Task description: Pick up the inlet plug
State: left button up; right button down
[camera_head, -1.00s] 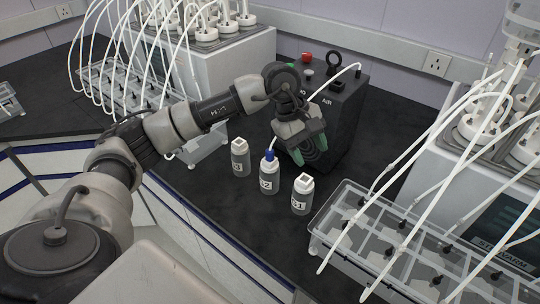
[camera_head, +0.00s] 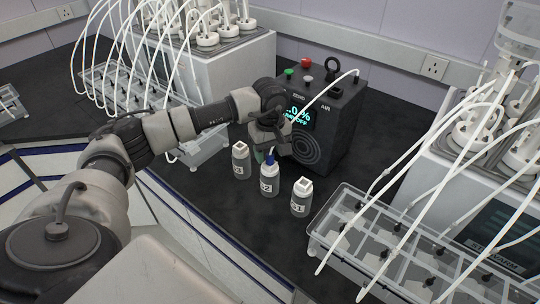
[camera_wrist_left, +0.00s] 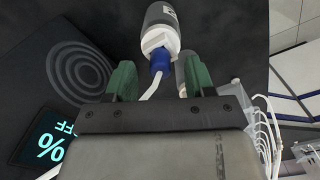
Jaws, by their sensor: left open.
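The blue inlet plug (camera_head: 269,158) sits in the top of the middle bottle (camera_head: 269,182), marked 02, with a white tube running from it. My left gripper (camera_head: 266,155) is right at the plug, on its far side in the head view, and its fingers are mostly hidden there. In the left wrist view, the green fingers of my gripper (camera_wrist_left: 160,80) are open, spread to either side of the white tube. The plug (camera_wrist_left: 160,62) lies just ahead, near the level of the fingertips and between them, with the bottle (camera_wrist_left: 161,28) beyond. My right gripper is not in view.
One bottle (camera_head: 240,163) stands left of the middle one and another (camera_head: 302,199) stands right. A dark box (camera_head: 340,122) with a lit display is close behind my gripper. A clear tray (camera_head: 345,197) with tubes lies at the right.

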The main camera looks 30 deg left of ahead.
pick_arm(q)
jog(key=shift+f, duration=0.95)
jog(key=shift+c, duration=0.3)
jog(key=c, duration=0.9)
jog(key=shift+r, duration=0.1)
jog(key=shift+c, duration=0.2)
